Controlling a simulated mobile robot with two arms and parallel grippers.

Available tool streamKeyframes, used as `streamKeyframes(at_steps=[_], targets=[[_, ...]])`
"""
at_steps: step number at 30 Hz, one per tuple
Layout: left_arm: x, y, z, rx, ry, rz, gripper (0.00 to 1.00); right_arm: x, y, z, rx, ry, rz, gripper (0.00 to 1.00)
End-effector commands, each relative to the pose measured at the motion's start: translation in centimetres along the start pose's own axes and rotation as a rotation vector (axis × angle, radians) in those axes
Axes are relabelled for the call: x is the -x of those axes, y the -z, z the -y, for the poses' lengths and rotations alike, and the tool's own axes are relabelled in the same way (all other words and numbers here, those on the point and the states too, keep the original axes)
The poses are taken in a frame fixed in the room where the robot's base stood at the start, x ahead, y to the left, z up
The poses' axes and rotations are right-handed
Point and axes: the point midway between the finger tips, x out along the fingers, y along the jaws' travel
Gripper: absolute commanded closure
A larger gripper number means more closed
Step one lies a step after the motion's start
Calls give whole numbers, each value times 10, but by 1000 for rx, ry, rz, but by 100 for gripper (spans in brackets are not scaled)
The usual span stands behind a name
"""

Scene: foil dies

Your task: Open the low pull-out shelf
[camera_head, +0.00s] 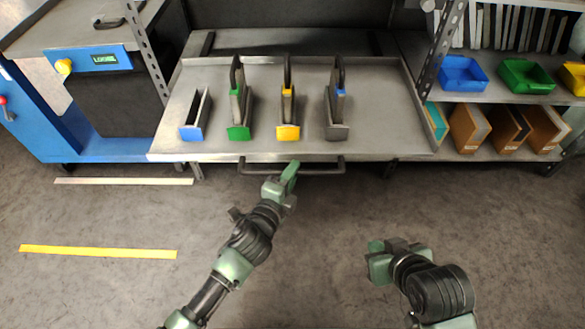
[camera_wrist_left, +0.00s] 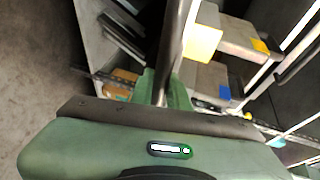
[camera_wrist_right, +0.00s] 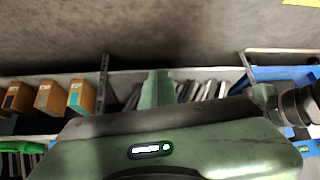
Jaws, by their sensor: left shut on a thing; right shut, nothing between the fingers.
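The low pull-out shelf (camera_head: 210,150) is a grey metal tray, drawn out from the rack toward me. A dark bar handle (camera_head: 320,168) runs along its front edge. My left gripper (camera_head: 291,172) is at the handle's middle, shut on it; in the left wrist view the handle (camera_wrist_left: 173,45) runs between the fingers (camera_wrist_left: 165,90). My right gripper (camera_head: 378,256) is shut and empty, held over the floor at the lower right, apart from the shelf. Its fingers also show in the right wrist view (camera_wrist_right: 157,90).
A blue machine (camera_head: 100,150) is at left. Bins (camera_head: 463,73) and boxes (camera_head: 468,128) are at right. Floor in front is clear, with yellow tape (camera_head: 100,252).

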Motion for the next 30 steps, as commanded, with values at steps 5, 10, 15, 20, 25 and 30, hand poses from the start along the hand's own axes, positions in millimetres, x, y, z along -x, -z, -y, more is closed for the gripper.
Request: streamKeyframes(at_steps=[5, 10, 15, 20, 25, 30], targets=[[1, -1, -1, -1, -3, 3, 100, 0, -1, 0, 0, -1, 5, 100], [1, -1, -1, -1, -3, 3, 100, 0, -1, 0, 0, -1, 4, 100], [0, -1, -1, -1, -2, 3, 62, 0, -1, 0, 0, -1, 4, 100], [0, 0, 0, 0, -1, 2, 62, 0, -1, 0, 0, 0, 3, 100], [3, 0, 0, 0, -1, 1, 62, 1, -1, 0, 0, 0, 6, 100], [23, 0, 0, 1, -4, 1, 62, 8, -25, -4, -3, -7, 118, 100]])
